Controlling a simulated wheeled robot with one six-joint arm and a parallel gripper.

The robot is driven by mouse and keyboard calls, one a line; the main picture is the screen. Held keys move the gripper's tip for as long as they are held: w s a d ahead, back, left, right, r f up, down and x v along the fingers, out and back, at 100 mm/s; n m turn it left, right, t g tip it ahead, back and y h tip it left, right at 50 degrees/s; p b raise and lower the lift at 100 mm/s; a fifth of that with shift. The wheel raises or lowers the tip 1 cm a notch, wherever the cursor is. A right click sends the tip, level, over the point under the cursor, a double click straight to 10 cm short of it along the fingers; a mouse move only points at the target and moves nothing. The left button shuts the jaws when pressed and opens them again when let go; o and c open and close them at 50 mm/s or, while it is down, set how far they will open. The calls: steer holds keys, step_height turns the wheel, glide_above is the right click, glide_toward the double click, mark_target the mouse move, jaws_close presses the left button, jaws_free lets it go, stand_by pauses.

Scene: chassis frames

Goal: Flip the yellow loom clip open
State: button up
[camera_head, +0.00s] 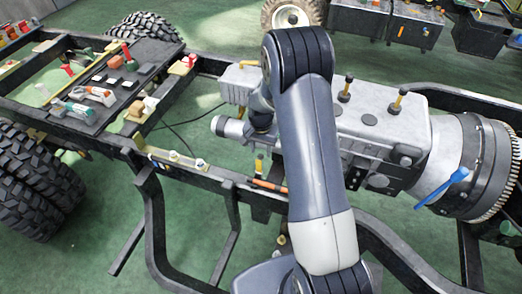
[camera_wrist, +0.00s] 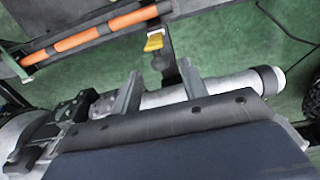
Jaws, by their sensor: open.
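The yellow loom clip (camera_wrist: 154,42) shows in the wrist view at the top of a dark bracket, just beyond the end of an orange tube (camera_wrist: 90,37). In the head view a small yellow piece (camera_head: 259,163), likely the same clip, is by the frame rail beside the orange tube (camera_head: 267,185). My gripper (camera_wrist: 160,66) is open in the wrist view, its two grey fingers apart and pointing toward the clip. The clip is ahead of the fingertips and in line with the gap; nothing is between the fingers. Contact with the bracket cannot be told. In the head view my arm hides most of the gripper.
The dark chassis rail (camera_head: 220,178) runs beside the clip. A grey gearbox (camera_head: 385,125) with upright yellow-handled parts lies behind my arm. A loaded dark tray (camera_head: 135,80) is at the left. A thin black cable (camera_wrist: 285,25) lies on the green floor.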

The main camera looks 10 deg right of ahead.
steer(key=shift+f, duration=1.25)
jaws_close()
